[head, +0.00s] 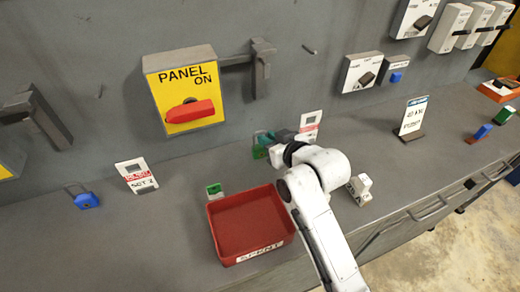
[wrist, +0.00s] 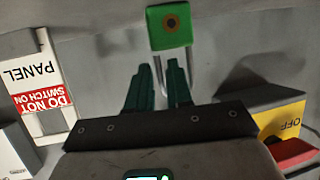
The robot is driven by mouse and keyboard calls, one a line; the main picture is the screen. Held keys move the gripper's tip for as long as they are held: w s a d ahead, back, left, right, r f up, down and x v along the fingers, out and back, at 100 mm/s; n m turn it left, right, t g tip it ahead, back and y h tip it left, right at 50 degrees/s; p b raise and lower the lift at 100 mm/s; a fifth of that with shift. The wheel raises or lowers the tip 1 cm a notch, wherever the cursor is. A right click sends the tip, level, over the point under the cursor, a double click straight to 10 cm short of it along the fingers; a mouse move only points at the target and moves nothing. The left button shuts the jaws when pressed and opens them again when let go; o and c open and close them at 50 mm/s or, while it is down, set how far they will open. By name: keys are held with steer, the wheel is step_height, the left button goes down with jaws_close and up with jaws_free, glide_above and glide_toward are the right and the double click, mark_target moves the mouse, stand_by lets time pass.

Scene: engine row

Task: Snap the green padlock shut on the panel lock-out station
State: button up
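In the wrist view a green padlock (wrist: 170,27) with a dark round keyhole ringed in orange is just beyond my fingertips. Its silver shackle (wrist: 191,70) runs back toward my gripper (wrist: 159,72). One leg shows in the narrow gap between the teal fingers, and the fingers hide part of the shackle. I cannot tell whether they pinch it or whether the shackle is closed. In the head view my gripper (head: 266,141) is low at the wall, right of the panel switch (head: 186,88). A bright green patch (head: 259,152) at the fingers looks like the padlock. The lock-out station is not clear.
A red tray marked SPENT (head: 250,222) stands in front of my gripper. A small green object (head: 214,189) is behind its left corner. A tag card (head: 309,124) stands right of my gripper. A blue padlock (head: 87,201) and another card (head: 136,176) are at left.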

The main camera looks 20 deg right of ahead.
steer(key=shift+x, duration=0.9)
jaws_close()
steer(key=shift+r, duration=0.1)
